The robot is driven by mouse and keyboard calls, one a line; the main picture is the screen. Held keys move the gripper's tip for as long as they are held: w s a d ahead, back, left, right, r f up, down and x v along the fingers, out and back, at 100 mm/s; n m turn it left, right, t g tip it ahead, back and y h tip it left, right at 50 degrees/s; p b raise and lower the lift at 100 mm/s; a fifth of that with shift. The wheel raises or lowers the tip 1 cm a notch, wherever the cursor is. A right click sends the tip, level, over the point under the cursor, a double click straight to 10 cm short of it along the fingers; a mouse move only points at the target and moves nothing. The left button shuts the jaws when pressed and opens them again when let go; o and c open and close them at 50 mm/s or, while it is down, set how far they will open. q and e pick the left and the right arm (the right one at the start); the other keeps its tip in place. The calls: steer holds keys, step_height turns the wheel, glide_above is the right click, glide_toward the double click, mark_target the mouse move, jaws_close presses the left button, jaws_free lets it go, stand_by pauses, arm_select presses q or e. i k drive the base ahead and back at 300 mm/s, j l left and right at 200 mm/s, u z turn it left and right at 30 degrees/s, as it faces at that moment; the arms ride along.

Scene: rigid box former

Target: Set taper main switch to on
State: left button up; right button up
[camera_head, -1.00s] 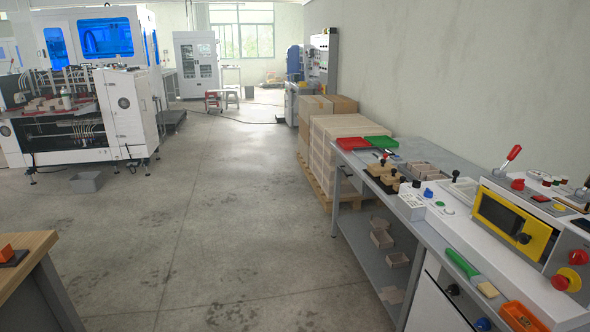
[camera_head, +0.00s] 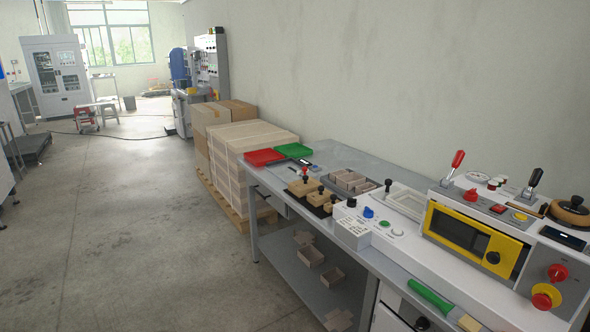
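A white bench machine (camera_head: 470,282) with a yellow-framed dark screen (camera_head: 458,233) stands at the right; it is likely the taper, though no label is readable. On its right end panel sit a red knob (camera_head: 557,272) and, below it, a red knob on a yellow round base (camera_head: 545,296). I cannot tell which is the main switch or how either is set. Neither of my grippers is in view.
A grey bench (camera_head: 262,185) along the wall holds a red tray (camera_head: 264,157), a green tray (camera_head: 293,150) and wooden blocks (camera_head: 305,187). A green-handled tool (camera_head: 430,297) lies at the machine's front. Stacked cartons (camera_head: 240,150) stand beyond. The floor (camera_head: 120,230) at left is open.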

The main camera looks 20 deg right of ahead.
mark_target(557, 272)
steer(key=i+z, duration=0.2)
steer(key=z, duration=0.15)
steer(key=i+j+z, duration=0.2)
steer(key=z, duration=0.15)
steer(key=i+j+z, duration=0.15)
steer(key=z, duration=0.2)
